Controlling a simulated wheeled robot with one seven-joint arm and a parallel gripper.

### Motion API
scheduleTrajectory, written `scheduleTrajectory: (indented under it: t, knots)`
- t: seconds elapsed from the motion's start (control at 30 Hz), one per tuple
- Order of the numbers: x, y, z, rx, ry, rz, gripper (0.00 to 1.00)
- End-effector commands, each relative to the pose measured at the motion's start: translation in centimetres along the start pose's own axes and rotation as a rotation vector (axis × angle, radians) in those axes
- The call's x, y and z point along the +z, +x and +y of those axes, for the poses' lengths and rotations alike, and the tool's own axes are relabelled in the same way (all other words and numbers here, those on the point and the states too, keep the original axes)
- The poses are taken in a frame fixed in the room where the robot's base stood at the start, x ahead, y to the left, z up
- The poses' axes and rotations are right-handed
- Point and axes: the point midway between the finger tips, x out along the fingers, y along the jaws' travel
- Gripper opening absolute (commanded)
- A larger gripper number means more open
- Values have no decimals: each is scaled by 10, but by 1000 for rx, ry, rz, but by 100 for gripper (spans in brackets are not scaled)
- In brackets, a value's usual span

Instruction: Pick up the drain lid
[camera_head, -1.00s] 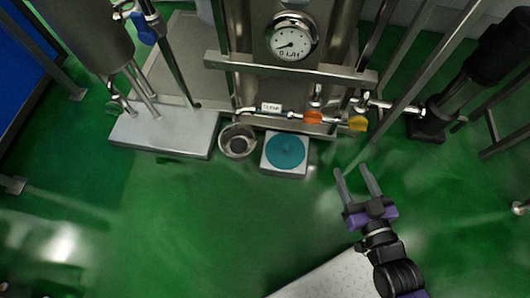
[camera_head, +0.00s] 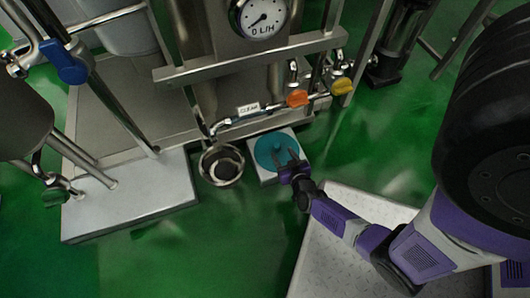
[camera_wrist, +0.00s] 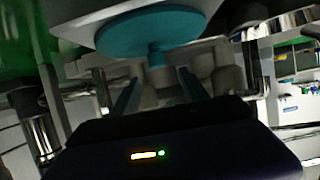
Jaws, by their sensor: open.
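The drain lid is a teal disc (camera_head: 266,153) on a pale square block (camera_head: 265,178). In the wrist view the teal disc (camera_wrist: 150,32) fills the upper middle, with a small teal knob below its centre. My gripper (camera_head: 286,157) is over the right part of the disc in the head view. Its two fingers (camera_wrist: 160,88) are apart, one on each side of the knob's line in the wrist view. I cannot tell whether they touch the knob.
A round metal drain bowl (camera_head: 221,165) stands left of the block. A steel frame with an orange valve handle (camera_head: 297,98) and a yellow one (camera_head: 342,87) rises behind. A grey plinth (camera_head: 130,196) is at left. Green floor (camera_head: 215,250) is clear in front.

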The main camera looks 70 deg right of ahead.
Motion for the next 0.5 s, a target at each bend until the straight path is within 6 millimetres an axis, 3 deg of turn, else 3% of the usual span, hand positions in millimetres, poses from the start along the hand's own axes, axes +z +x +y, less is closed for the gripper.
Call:
scheduleTrajectory:
  t: [0.5]
  knots:
    - [10, 49, 1, -4, -8, 3, 53]
